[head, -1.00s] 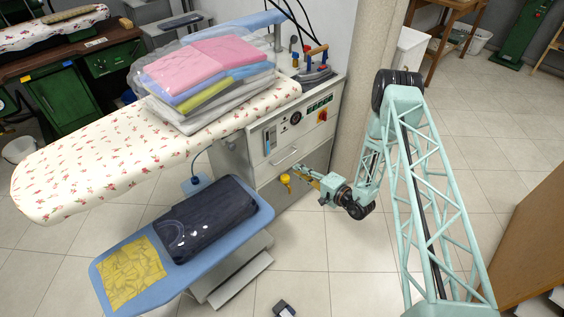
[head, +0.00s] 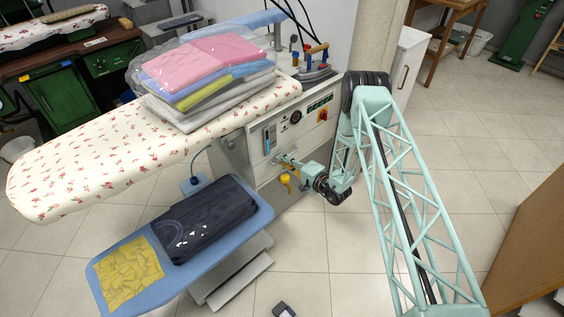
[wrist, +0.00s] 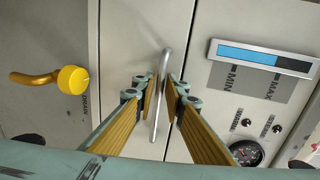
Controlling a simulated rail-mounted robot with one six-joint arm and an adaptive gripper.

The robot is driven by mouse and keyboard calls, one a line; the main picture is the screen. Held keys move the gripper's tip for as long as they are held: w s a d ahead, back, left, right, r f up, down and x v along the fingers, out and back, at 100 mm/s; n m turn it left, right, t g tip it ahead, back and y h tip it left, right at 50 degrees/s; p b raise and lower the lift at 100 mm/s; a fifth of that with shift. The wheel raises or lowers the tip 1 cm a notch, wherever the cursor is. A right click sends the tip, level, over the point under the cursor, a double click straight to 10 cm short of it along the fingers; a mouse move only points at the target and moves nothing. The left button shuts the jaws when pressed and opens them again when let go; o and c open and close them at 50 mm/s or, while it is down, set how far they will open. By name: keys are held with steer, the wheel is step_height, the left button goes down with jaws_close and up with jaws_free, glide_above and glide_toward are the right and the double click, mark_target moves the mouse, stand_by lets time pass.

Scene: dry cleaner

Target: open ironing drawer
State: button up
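The ironing drawer (head: 266,173) is a pale front panel in the ironing station, below its gauge and switches. It looks shut, flush with the cabinet. In the wrist view the drawer front (wrist: 122,40) is a pale strip between two seams. Its handle (wrist: 163,62) is a thin metal bar. My gripper (head: 280,160) is at the handle and mostly hides it in the head view. In the wrist view my gripper (wrist: 161,88) has its two wood-coloured fingers on either side of the bar, with a gap showing; the left finger is closer. Contact is unclear.
A yellow valve (head: 285,179) sticks out just below the drawer; it also shows in the wrist view (wrist: 72,79). A blue board (head: 178,278) with a dark folded garment juts out at lower left.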

steer(key=shift+w+a, duration=0.2)
steer(key=shift+a, duration=0.05)
steer(key=shift+c, duration=0.7)
jaws_close()
steer(key=shift+s+d, duration=0.1)
